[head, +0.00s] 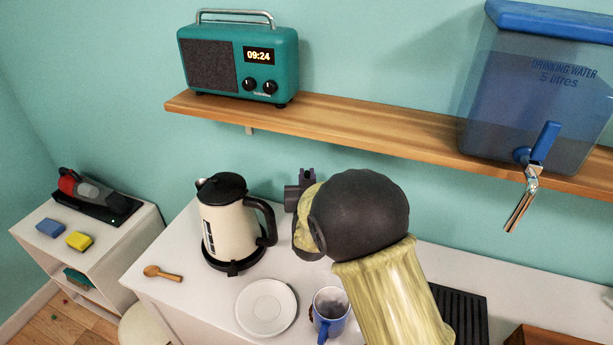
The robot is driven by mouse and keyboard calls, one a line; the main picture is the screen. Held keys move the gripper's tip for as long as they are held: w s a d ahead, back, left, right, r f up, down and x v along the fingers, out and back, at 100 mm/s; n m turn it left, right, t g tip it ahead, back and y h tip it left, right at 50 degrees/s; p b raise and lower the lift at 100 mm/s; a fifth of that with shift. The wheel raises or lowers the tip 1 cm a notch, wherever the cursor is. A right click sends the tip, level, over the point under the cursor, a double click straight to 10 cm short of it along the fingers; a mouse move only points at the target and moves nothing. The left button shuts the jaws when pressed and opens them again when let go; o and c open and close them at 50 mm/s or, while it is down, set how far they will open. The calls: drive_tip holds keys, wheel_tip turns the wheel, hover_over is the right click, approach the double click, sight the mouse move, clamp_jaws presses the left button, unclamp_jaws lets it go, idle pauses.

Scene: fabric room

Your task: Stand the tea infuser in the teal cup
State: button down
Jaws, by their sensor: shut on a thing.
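A blue mug (331,304) stands upright on the white counter, its handle toward me. I cannot make out any teal cup. My gripper (300,190) shows only as a dark grey part at the end of my arm, behind and above the mug. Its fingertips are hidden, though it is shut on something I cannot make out. No tea infuser shows clearly; my arm covers part of the counter.
A white saucer (266,307) lies left of the mug. A cream kettle (224,220) and a wooden spoon (163,273) are farther left. A black ridged mat (466,312) is on the right. Above, a wooden shelf (370,135) holds a teal radio (209,65) and a water tank (535,95).

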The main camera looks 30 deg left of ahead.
drive_tip(key=shift+f+b, duration=1.25)
drive_tip(key=shift+f, duration=0.35)
drive_tip(key=c, duration=1.4)
unclamp_jaws()
drive_tip(key=shift+o, duration=0.2)
drive_tip(key=shift+s, duration=0.1)
drive_tip(key=b+v, duration=0.3)
drive_tip(key=v, duration=1.4)
drive_tip(key=shift+s, duration=0.15)
